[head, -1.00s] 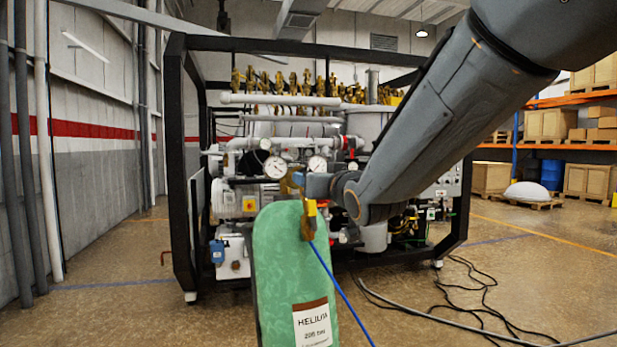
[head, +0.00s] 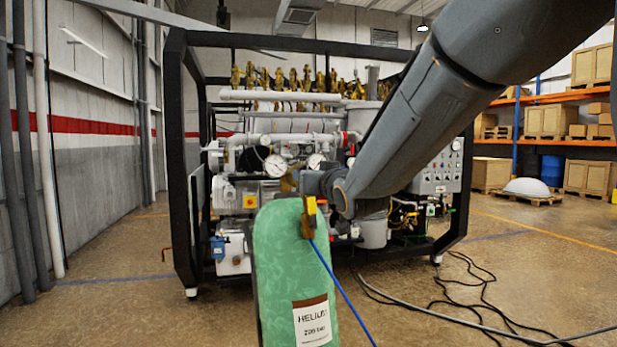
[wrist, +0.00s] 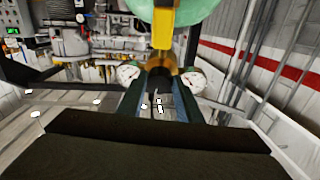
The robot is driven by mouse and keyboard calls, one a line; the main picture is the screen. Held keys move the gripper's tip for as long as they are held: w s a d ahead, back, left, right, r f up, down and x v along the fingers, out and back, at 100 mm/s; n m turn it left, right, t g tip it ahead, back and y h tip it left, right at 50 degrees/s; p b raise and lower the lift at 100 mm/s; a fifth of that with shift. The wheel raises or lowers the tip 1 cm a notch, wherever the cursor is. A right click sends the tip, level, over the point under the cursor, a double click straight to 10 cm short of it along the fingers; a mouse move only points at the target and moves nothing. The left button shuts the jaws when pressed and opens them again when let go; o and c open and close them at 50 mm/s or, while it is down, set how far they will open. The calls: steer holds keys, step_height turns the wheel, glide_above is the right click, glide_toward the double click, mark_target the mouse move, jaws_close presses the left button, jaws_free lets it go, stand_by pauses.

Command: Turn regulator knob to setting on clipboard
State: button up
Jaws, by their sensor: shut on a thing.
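A green helium cylinder (head: 290,255) with a white label stands upright in front of the furnace in the head view. Its brass and yellow valve and regulator body (wrist: 164,35) fill the top middle of the wrist view. Below it a dark round knob (wrist: 158,76) sits between my two fingers. My gripper (wrist: 158,88) is shut on this knob. A white-faced gauge (wrist: 128,73) shows on one side of the knob and another gauge (wrist: 194,82) on the other; their readings are too small to tell. My gripper's hold is mostly hidden in the head view. I see no clipboard.
The vacuum furnace (head: 300,125), in a black frame (head: 178,150), stands behind the cylinder. A blue hose (head: 338,285) runs down from the cylinder's top. Black cables (head: 480,300) lie on the floor at right. Open floor (head: 120,310) is clear at left.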

steer(key=shift+m, duration=0.4)
steer(key=m+h+b, duration=0.1)
steer(key=m, duration=0.2)
steer(key=shift+a, duration=0.15)
steer(key=shift+a+r+m+g+h, duration=0.15)
steer(key=shift+m+h, duration=0.25)
steer(key=shift+m, duration=0.9)
steer(key=shift+d+f+m+g+h, duration=0.15)
steer(key=shift+m+h, duration=0.25)
steer(key=shift+m, duration=0.9)
steer(key=shift+a+r, duration=0.1)
steer(key=o, duration=1)
steer(key=shift+o, duration=0.2)
steer(key=shift+s, duration=0.15)
